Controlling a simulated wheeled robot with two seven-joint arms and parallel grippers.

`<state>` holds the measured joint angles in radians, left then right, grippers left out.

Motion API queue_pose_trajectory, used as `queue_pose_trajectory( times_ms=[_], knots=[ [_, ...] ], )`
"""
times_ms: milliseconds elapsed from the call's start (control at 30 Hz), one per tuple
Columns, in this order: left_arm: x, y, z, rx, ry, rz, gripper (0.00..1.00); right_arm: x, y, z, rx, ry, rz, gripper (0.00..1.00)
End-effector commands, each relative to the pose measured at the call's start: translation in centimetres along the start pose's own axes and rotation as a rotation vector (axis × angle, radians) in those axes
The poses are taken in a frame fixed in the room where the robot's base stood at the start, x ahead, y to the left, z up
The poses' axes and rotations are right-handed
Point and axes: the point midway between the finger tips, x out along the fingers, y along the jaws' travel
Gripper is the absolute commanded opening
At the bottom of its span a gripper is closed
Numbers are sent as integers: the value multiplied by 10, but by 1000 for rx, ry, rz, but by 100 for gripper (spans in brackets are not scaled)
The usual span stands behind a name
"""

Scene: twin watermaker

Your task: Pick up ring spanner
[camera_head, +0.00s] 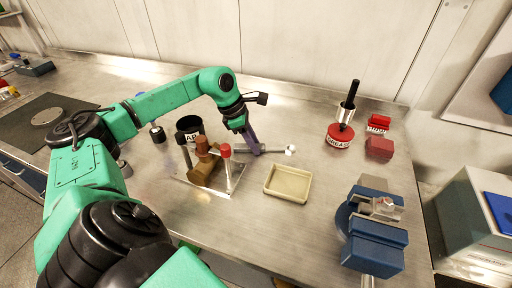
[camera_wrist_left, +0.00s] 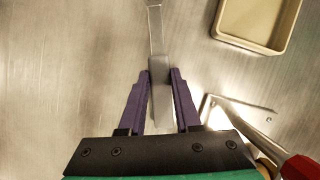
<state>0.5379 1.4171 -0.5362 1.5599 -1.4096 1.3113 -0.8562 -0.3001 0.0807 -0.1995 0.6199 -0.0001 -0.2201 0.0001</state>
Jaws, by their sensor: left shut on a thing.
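The ring spanner (camera_head: 272,151) is a thin grey metal bar on the steel bench, with a pale end at its right in the head view. Its shaft (camera_wrist_left: 155,30) runs up out of the top edge in the left wrist view, so its far end is hidden there. My left gripper (camera_head: 256,152) points down at the spanner's left part. Its purple fingers (camera_wrist_left: 160,78) stand on both sides of the shaft and are shut on it. I cannot tell whether the spanner touches the bench. My right gripper is not in view.
A cream tray (camera_head: 288,184) lies just right of the gripper. A clear stand with a brown part (camera_head: 205,165) and red knob is close left, with a black cup (camera_head: 189,126) behind. A blue vise (camera_head: 374,228), a red grease tin (camera_head: 339,137) and red blocks (camera_head: 379,147) are to the right.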

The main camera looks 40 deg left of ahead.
Motion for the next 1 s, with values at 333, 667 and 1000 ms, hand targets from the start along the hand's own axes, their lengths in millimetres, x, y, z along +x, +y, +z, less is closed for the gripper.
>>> queue_pose_trajectory(
  times_ms=[333,667,1000],
  knots=[
    [-6,0,3,1,-2,1,0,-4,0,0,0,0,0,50],
    [-91,1,40,4,-12,6,0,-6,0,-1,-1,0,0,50],
    [-182,0,76,2,-5,2,0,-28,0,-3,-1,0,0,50]
  ],
)
